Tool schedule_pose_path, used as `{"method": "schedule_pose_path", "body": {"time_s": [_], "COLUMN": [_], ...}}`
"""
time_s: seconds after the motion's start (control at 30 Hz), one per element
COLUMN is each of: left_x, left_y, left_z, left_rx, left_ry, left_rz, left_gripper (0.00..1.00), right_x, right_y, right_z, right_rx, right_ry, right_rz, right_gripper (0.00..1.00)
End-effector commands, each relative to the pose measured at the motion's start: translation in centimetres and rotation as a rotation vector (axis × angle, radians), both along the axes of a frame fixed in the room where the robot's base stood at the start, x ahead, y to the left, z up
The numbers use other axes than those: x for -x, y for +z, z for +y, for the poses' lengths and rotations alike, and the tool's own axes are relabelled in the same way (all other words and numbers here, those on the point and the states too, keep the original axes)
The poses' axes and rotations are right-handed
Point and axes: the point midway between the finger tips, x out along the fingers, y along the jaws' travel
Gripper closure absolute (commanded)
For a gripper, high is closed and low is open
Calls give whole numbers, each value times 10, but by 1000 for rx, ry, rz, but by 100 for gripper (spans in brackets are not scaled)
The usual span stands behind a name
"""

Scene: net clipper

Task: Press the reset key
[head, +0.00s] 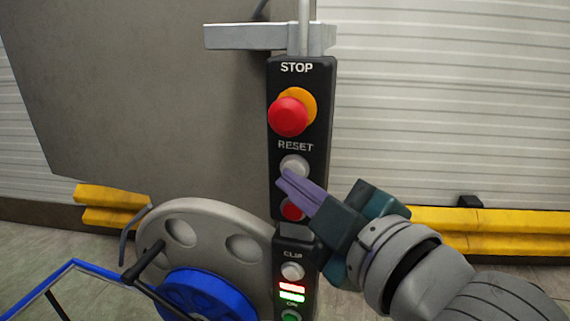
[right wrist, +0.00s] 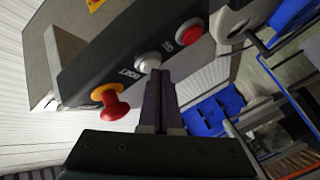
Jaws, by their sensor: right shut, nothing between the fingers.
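The reset key (head: 294,165) is a round white-grey button below the RESET label on a black control panel (head: 275,135). In the right wrist view the same key (right wrist: 149,62) shows just beyond my fingertips. My right gripper (head: 284,181) is shut and empty, its purple fingers pointing at the panel just below the key in the head view. In the right wrist view the gripper (right wrist: 162,75) has its tips close to the key; I cannot tell whether they touch it. My left gripper is not in view.
A red mushroom stop button (head: 288,117) sits above the key. A red button (head: 292,211) sits below it, partly behind my fingers. A lower panel has a CLIP button (head: 292,271). A grey wheel with a blue hub (head: 205,296) stands at lower left. Yellow rails (head: 520,219) run behind.

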Motion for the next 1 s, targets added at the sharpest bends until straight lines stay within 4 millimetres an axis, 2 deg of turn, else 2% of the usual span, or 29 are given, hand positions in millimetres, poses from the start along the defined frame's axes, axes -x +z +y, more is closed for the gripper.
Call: {"method": "schedule_pose_path", "body": {"time_s": [0.67, 1.0], "left_x": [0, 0], "left_y": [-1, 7], "left_z": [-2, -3], "left_rx": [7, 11], "left_ry": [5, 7], "left_rz": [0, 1], "left_gripper": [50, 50], "right_x": [-5, 8], "right_y": [0, 1], "right_z": [-2, 2], "right_rx": [0, 0], "right_ry": [-1, -1], "right_rz": [1, 2], "right_gripper": [100, 100]}}
